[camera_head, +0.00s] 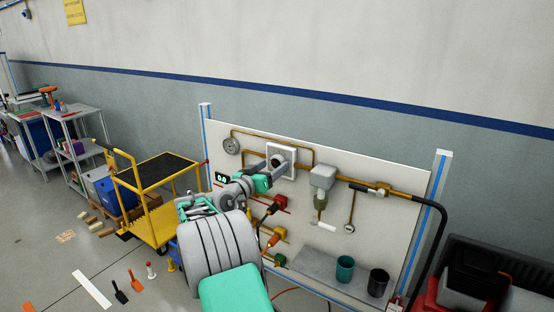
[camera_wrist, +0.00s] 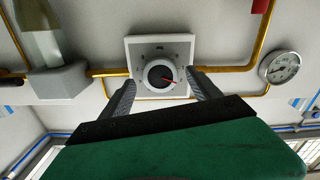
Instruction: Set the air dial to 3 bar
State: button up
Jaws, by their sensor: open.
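The air dial (camera_wrist: 160,75) is a dark round knob with a red pointer, on a square white plate (camera_wrist: 133,45) on the panel. In the wrist view the plate appears upside down and the red pointer points right and slightly down; the scale marks are too small to read. My gripper (camera_wrist: 158,86) is open, with one finger on each side of the knob's lower part in that view. I cannot tell whether the fingers touch it. In the head view the dial (camera_head: 280,159) is partly hidden by my gripper (camera_head: 271,166).
A round gauge (camera_head: 231,145) is left of the dial, and brass pipes (camera_head: 312,150) run beside it. A grey block valve (camera_head: 323,177) is to its right. A digital readout (camera_head: 221,178) and coloured connectors (camera_head: 281,201) sit lower. A yellow cart (camera_head: 152,213) stands left.

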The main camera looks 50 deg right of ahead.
aim_at(276, 163)
jog(key=d, duration=0.3)
jog(key=shift+w+d+p, duration=0.2)
jog(key=shift+d+p, duration=0.15)
jog(key=shift+p, duration=0.05)
jog(key=c, duration=1.4)
